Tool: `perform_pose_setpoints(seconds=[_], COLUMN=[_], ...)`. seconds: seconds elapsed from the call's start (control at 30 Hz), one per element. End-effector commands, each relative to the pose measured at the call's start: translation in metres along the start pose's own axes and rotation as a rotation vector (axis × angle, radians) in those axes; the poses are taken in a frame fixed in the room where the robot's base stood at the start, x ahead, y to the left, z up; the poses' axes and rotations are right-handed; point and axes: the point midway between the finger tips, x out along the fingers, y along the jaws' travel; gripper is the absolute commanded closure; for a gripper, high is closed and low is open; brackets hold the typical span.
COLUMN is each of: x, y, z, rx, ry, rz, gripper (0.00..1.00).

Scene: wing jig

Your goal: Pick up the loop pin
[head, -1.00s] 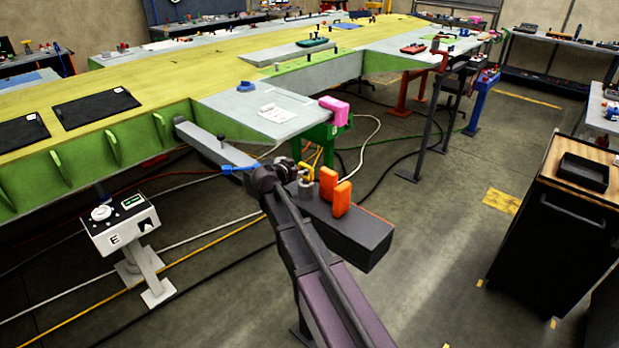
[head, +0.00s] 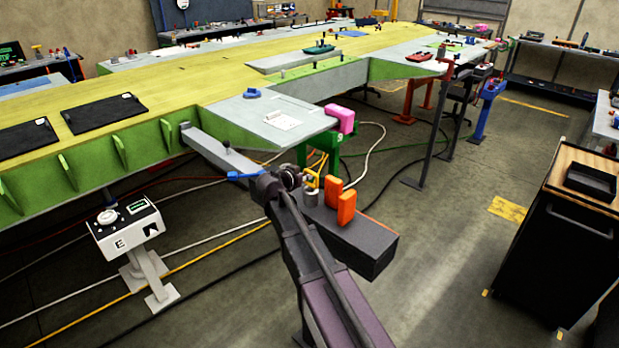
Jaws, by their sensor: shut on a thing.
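My gripper (head: 299,178), at the end of my dark arm, is over the long dark grey beam (head: 375,243), beside its upright fittings. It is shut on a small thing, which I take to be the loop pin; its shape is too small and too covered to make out. A small yellow piece (head: 312,181) shows right at the fingertips, above a silver cylinder (head: 311,197) on the beam. I cannot tell whether the yellow piece is part of the held pin or touches the cylinder.
Two orange blocks (head: 346,207) stand on the beam just right of my gripper. A blue handle (head: 243,175) is to its left. The green-edged wing table (head: 190,92) lies behind, with a pink block (head: 340,118) at its corner. A black cart (head: 565,240) stands right; open floor lies between.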

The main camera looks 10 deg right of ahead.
Motion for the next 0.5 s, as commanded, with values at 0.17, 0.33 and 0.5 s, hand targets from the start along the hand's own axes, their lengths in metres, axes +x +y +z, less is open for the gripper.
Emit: perform_pose_setpoints(seconds=[0.17,0.33,0.5], x=[-0.005,-0.011,-0.018], y=[0.001,0.002,0.003], z=[-0.012,-0.026,-0.043], rx=[0.0,0.0,0.0], ry=[0.0,0.0,0.0], rz=[0.0,0.0,0.0], gripper=[1.0,1.0,1.0])
